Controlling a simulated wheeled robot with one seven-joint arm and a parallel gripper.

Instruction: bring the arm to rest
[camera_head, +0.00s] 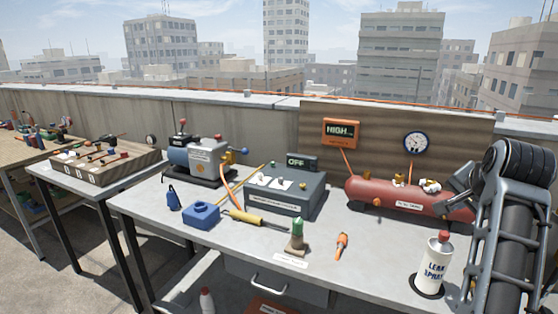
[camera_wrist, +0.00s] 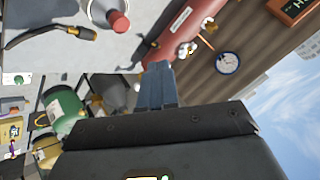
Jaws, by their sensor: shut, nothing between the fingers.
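My arm (camera_head: 510,230) rises along the right edge of the bench, folded up at its top. My gripper (camera_head: 458,188) shows in front of the right end of the red tank, partly hidden by the arm. In the wrist view my gripper (camera_wrist: 156,70) has its fingers together with nothing between them. It is clear of the bench objects, as far as I can tell.
A round gauge (camera_head: 415,142) hangs behind. The front middle is mostly free.

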